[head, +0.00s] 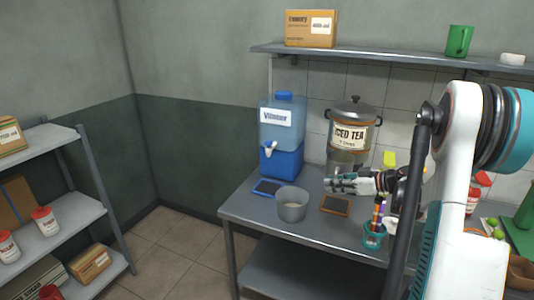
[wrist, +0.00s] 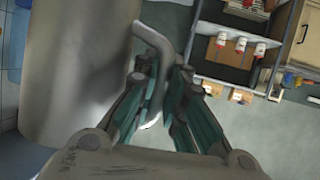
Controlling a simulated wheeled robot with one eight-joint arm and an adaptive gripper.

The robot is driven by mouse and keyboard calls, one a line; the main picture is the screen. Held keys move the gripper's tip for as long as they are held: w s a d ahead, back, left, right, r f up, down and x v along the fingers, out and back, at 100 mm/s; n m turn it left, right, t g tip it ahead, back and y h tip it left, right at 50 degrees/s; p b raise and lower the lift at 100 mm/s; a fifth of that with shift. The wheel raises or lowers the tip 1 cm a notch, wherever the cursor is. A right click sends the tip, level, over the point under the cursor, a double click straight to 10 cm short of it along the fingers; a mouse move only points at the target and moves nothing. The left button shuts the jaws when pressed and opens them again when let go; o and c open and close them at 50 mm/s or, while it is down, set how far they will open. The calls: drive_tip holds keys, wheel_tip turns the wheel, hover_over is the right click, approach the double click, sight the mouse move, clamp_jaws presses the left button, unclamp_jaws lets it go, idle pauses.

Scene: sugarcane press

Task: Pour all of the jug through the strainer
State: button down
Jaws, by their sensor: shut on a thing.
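A grey metal jug (wrist: 75,75) fills the left of the wrist view, tilted in the picture. Its curved handle (wrist: 150,37) lies between my gripper's (wrist: 166,85) teal fingers, which are shut on it. In the head view my gripper (head: 338,184) is above the table, and a grey part of the jug (head: 341,160) shows behind it, mostly hidden. I cannot make out a separate strainer, nor the jug's contents.
A blue water dispenser (head: 281,140) and an iced tea urn (head: 353,130) stand behind on the metal table (head: 262,217). A wall shelf (head: 390,57) hangs above.

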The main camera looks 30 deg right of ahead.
drive_tip(key=shift+a, duration=0.1)
drive_tip(key=w+a+m+h, duration=0.1)
drive_tip(key=w+a, duration=0.2)
drive_tip(key=a, duration=0.7)
drive_tip(key=w+a, duration=0.2)
drive_tip(key=a, duration=0.8)
drive_tip(key=s+a+r, duration=0.1)
drive_tip(key=s+a, duration=0.1)
drive_tip(key=a, duration=0.6)
drive_tip(key=s+a+r+m+t+h+b, duration=0.1)
drive_tip(key=s+a, duration=0.1)
drive_tip(key=a, duration=0.6)
drive_tip(key=shift+r, duration=0.3)
